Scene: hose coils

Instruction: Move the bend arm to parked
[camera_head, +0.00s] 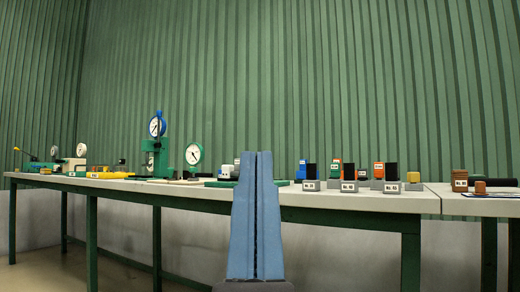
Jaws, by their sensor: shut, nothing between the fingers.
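My gripper (257,158) stands upright in the lower middle of the head view, its two blue fingers shut together and empty. It is in front of the long bench (340,200) and hides part of it. I cannot tell for certain which part is the bend arm. A thin lever with a yellow tip (25,152) sticks up at a slant from a green and white device (50,167) at the bench's far left. A low green piece (222,184) with a white block (227,172) near it is partly hidden behind my gripper.
Several labelled blocks (348,186) stand on the right. A second table (480,207) holds brown pieces (459,180). A corrugated green wall (300,80) is behind.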

